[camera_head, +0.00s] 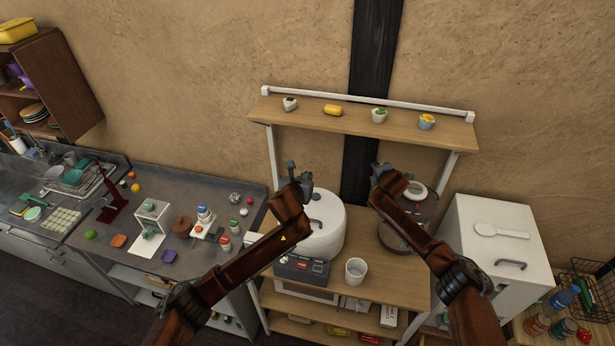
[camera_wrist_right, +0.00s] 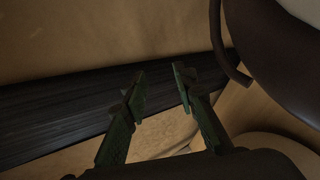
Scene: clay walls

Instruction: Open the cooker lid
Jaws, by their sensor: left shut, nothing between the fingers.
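The white round cooker (camera_head: 325,240) stands on the wooden shelf unit, with a dark control panel (camera_head: 303,268) at its front. Its white lid (camera_head: 325,210) looks closed, with a small dark handle on top. My left gripper (camera_head: 291,168) is shut and empty, above the cooker's back left edge in the picture; my left arm hides part of the cooker's left side. My right gripper (camera_head: 376,170) is to the right of the cooker, near the dark wall post. In the right wrist view its fingers (camera_wrist_right: 158,85) are apart with nothing between them.
A dark pan (camera_head: 398,238) stands right of the cooker, partly behind my right arm. A white cup (camera_head: 356,270) stands in front. An upper shelf (camera_head: 360,123) with small items is above. A white box-like cabinet (camera_head: 490,250) stands at right, a cluttered counter (camera_head: 185,185) at left.

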